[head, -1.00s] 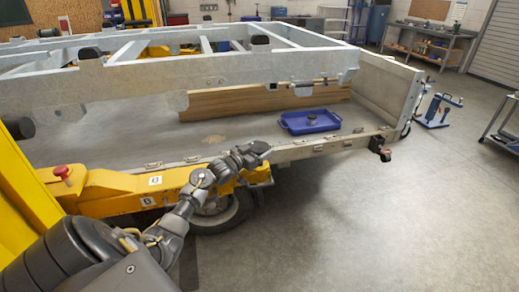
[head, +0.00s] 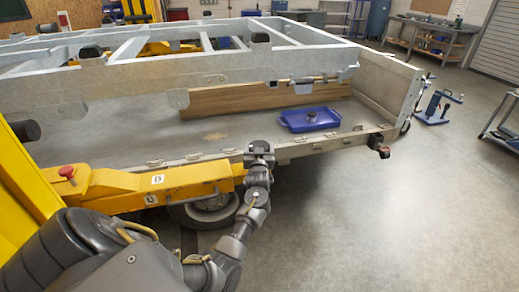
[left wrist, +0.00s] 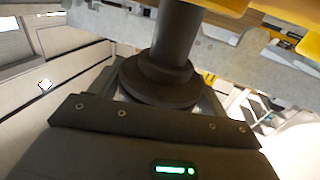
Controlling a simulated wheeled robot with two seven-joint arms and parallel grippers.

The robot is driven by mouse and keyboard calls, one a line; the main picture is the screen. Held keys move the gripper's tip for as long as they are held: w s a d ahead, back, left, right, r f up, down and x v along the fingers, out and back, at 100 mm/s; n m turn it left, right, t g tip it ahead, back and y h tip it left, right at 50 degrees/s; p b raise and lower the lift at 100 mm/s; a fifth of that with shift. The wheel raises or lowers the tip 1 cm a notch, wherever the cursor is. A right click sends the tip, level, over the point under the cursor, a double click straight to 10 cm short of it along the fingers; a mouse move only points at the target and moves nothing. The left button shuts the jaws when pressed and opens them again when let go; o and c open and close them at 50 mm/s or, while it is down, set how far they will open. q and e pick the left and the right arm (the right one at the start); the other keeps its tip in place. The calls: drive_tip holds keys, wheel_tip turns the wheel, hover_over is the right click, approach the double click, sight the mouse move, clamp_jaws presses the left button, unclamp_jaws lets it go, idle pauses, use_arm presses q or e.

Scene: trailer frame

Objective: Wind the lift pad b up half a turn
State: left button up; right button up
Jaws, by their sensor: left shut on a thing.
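The lift pad b (left wrist: 158,82) is a dark round disc with a thick dark post rising from it, close in front of my left gripper in the left wrist view. In the head view my left gripper (head: 259,152) is at the outer end of the yellow lift arm (head: 115,189), beside the trailer's near side rail. It is shut on the pad; its fingertips are largely hidden. The pad itself is hidden behind the gripper in the head view. My right gripper is not in view.
The grey trailer frame (head: 150,75) spans the scene above the bed. A blue tray (head: 292,125) with a small round part lies on the bed. A wheel (head: 205,214) is under the yellow arm, near my forearm.

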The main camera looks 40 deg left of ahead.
use_arm(q)
drive_tip(key=shift+n+g+y, duration=0.7)
drive_tip(key=shift+y, duration=0.1)
drive_tip(key=o, duration=1)
drive_tip(key=b+v, duration=0.1)
drive_tip(key=v, duration=0.9)
drive_tip(key=shift+s+d+b, duration=0.2)
drive_tip(key=shift+d+b, duration=0.15)
